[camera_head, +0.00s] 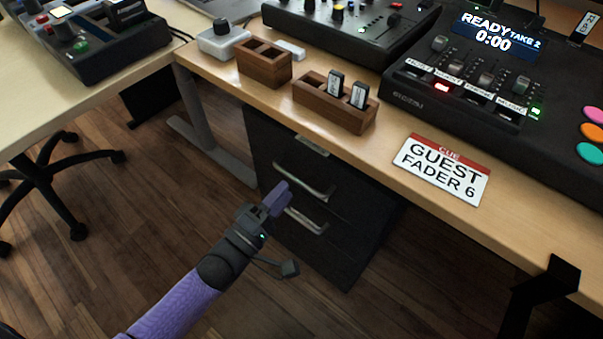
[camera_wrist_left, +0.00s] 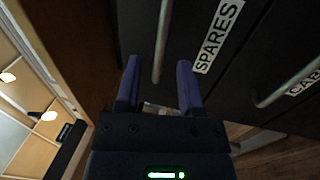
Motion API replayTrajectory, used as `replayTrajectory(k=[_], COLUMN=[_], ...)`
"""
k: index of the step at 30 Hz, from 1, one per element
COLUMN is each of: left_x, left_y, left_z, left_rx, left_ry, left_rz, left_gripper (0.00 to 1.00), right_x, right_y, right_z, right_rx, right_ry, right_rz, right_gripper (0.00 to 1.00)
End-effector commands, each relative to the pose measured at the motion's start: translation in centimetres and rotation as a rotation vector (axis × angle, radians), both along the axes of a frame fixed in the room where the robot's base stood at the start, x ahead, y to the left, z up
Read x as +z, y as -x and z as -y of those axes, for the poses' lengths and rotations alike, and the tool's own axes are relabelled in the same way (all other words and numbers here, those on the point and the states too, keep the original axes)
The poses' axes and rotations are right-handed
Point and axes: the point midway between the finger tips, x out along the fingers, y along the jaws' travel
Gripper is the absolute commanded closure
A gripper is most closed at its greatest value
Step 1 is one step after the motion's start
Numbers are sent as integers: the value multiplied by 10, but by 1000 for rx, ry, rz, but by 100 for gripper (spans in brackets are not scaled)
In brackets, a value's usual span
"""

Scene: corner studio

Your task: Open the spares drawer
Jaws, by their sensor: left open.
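The black drawer unit (camera_head: 345,245) stands under the desk, its drawers looking shut. In the left wrist view the spares drawer has a white SPARES label (camera_wrist_left: 215,35) and a metal bar handle (camera_wrist_left: 163,35) beside it. In the head view an upper handle (camera_head: 304,184) and a lower handle (camera_head: 308,222) show; I cannot read labels there. My left gripper (camera_head: 280,197) is open and empty in front of the unit. In the left wrist view its purple fingers (camera_wrist_left: 158,65) straddle the line of the spares handle's end; contact or depth I cannot tell. My right gripper is out of view.
A second handle (camera_wrist_left: 288,86) with a partly cut-off label lies beside the spares drawer. The wooden desktop (camera_head: 395,165) overhangs the unit. A desk leg (camera_head: 215,150) stands left of it. A wheeled chair base (camera_head: 50,185) is farther left. The floor before the unit is clear.

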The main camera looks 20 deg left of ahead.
Motion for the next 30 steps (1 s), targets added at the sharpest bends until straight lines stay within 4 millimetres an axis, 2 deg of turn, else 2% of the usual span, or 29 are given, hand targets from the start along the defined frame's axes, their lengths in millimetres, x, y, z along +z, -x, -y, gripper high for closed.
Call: replayTrajectory(k=[3, 6, 10, 16, 23, 30], left_x=[0, 3, 7, 8, 8, 8], left_y=[-23, -37, -43, -44, -43, -43], left_z=[9, 13, 16, 16, 16, 16], left_rx=[0, -1, -1, -1, -1, -1], left_ry=[0, -1, -1, -3, -3, -3], left_rz=[-1, -1, -1, -1, -1, -2], left_gripper=[51, 51, 51, 51, 100, 100], right_x=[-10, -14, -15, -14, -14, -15], right_y=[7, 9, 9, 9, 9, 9], right_z=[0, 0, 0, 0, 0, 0], right_rx=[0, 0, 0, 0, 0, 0], right_ry=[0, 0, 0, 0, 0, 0], right_rz=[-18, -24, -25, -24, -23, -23], right_gripper=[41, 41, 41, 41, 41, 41])
